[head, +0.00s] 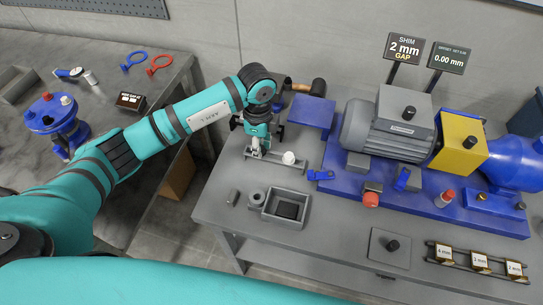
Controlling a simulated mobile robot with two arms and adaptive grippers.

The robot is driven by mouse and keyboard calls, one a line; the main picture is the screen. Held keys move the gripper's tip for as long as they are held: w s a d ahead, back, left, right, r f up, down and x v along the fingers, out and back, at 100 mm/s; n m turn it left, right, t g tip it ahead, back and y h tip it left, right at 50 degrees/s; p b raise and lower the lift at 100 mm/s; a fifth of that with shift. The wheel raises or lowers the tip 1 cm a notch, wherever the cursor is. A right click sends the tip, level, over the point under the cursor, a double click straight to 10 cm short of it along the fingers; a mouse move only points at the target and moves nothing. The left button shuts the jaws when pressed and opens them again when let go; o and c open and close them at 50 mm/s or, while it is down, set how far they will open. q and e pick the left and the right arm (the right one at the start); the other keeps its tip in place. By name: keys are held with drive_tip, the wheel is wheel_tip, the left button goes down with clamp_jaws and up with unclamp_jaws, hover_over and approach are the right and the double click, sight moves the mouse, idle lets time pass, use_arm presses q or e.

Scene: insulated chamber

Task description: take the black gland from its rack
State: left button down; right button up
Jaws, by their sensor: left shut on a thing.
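My left gripper (256,148) points down over the left end of a small grey rack (274,158) on the right bench. It is shut on a small piece there, which I take to be the black gland; the fingers hide nearly all of it. I cannot tell whether that piece still touches the rack. A white round piece (289,158) stands on the rack just right of the fingers. My right gripper is not in view.
A grey open box (286,208) with a dark block inside sits in front of the rack. A blue clamp-like part (321,175) and the motor (387,129) on its blue base lie to the right. A blue valve (55,120) stands on the left bench.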

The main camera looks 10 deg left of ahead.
use_arm(q)
drive_tip(key=shift+r, duration=0.1)
drive_tip(key=shift+r+p, duration=1.75)
drive_tip(key=shift+r, duration=0.45)
drive_tip(key=shift+f, duration=0.1)
